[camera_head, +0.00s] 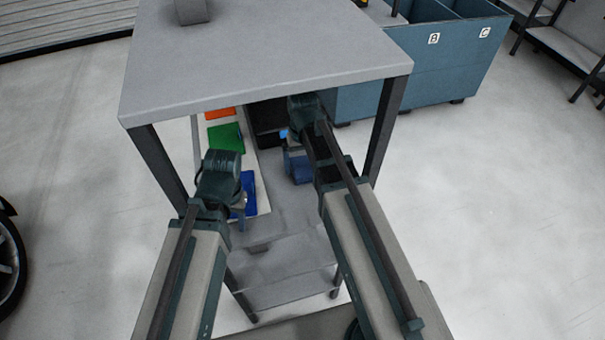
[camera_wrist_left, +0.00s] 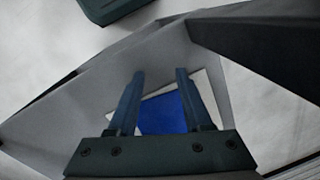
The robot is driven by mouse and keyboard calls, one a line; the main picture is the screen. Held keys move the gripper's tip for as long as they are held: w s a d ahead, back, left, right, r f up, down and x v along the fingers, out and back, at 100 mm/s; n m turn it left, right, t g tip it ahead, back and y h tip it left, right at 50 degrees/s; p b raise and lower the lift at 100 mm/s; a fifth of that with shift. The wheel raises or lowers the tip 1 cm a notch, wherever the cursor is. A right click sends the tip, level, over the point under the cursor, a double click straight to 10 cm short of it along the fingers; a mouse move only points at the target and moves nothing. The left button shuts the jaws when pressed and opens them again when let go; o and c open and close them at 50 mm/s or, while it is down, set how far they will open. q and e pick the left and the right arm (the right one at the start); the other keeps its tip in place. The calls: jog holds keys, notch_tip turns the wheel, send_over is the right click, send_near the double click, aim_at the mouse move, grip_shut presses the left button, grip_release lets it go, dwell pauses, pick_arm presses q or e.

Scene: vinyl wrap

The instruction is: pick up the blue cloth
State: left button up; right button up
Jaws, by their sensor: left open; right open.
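The blue cloth (camera_head: 250,183) lies flat on a white panel on the lower shelf under the table top, partly hidden by my left gripper in the head view. My left gripper (camera_head: 240,214) is over the near end of the cloth. In the left wrist view the blue cloth (camera_wrist_left: 164,114) shows between the two spread, empty fingers of the left gripper (camera_wrist_left: 158,76), apart from them as far as I can tell. My right gripper (camera_head: 297,165) is to the right under the table top, and its fingertips are hard to make out.
A green cloth (camera_head: 227,137) and an orange cloth (camera_head: 219,113) lie farther back on the white panel. The grey table top (camera_head: 260,50) overhangs the shelf, with dark legs (camera_head: 388,125) at its corners. Blue bins (camera_head: 440,65) marked B and C stand behind right.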

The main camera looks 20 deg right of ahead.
pick_arm(q)
jog(key=shift+r, duration=0.1)
pick_arm(e)
jog(key=shift+r, duration=0.1)
jog(key=shift+c, duration=0.2)
jog(key=c, duration=1.3)
pick_arm(q)
notch_tip(320, 180, up, 10)
jog(key=p, duration=1)
pick_arm(e)
notch_tip(320, 180, up, 10)
jog(key=o, duration=0.9)
jog(key=c, duration=0.6)
pick_arm(q)
notch_tip(320, 180, down, 4)
jog(key=b, duration=0.4)
jog(key=shift+f, duration=0.25)
pick_arm(e)
send_over(303, 166)
notch_tip(303, 166, down, 4)
jog(key=shift+a+f, duration=0.1)
jog(key=shift+f, duration=0.15)
pick_arm(q)
jog(key=shift+r, duration=0.2)
pick_arm(e)
jog(key=shift+r, duration=0.2)
